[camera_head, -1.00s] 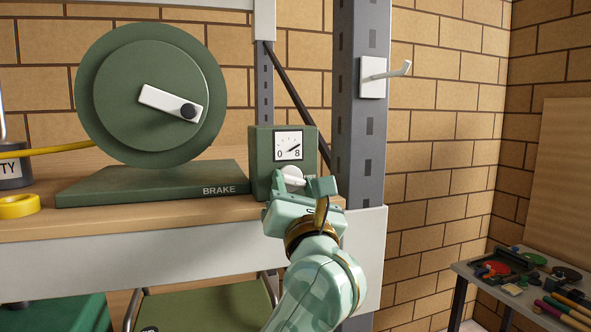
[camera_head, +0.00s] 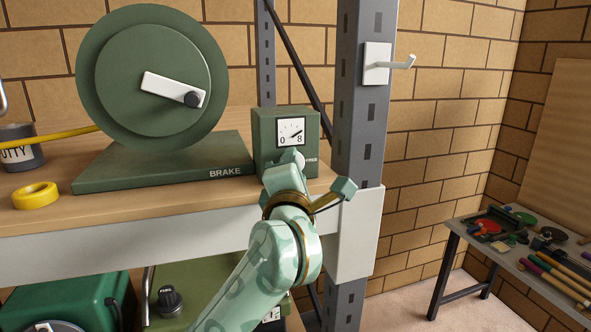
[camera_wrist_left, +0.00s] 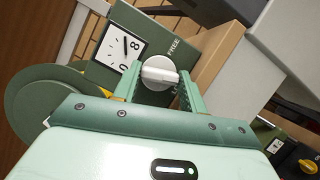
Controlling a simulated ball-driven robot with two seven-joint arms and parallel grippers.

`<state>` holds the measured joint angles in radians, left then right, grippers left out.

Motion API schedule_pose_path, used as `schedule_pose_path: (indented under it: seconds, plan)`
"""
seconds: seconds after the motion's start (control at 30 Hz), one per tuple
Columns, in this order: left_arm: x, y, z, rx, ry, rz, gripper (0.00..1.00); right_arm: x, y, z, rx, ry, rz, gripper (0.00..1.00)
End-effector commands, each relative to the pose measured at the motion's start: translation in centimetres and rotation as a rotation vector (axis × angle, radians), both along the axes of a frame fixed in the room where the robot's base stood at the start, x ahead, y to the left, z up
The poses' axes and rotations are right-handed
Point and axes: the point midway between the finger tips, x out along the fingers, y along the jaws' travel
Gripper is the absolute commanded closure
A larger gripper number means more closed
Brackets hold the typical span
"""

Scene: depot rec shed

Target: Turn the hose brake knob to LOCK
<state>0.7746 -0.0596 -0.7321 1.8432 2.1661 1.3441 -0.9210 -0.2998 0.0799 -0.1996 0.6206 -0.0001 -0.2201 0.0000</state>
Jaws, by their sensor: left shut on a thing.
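The brake box (camera_head: 265,130) is a green box with a white dial, at the right end of the wooden shelf. Its white knob (camera_head: 292,157) sits below the dial and is partly hidden by my left gripper in the head view. In the left wrist view the knob (camera_wrist_left: 160,72) has a raised ridge and lies between the two fingers of my left gripper (camera_wrist_left: 158,88), which is shut on it. The word FREE shows beside the knob; a second label is mostly hidden by a finger. My right gripper is not in view.
A green hose reel (camera_head: 150,75) with a white crank stands on a base marked BRAKE, left of the box. A yellow tape roll (camera_head: 36,195) and a putty tin (camera_head: 20,150) are further left. A grey post (camera_head: 360,120) with a hook stands close on the right.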

Motion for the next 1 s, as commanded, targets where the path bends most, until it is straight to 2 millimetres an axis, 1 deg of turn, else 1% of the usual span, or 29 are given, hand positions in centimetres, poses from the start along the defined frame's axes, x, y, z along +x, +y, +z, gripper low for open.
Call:
schedule_pose_path:
  seconds: [0.2,0.4,0.63,1.0]
  plan:
    - [0.02,0.05,0.12,0.152,0.049,0.001,0.81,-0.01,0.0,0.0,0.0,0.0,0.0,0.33]
    - [0.05,0.09,0.16,0.25,0.081,0.002,0.81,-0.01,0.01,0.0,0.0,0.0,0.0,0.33]
    - [0.05,0.11,0.2,0.306,0.099,0.003,0.81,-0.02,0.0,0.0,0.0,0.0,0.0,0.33]
    - [0.06,0.11,0.17,0.321,0.104,0.003,0.81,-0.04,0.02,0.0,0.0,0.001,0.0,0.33]
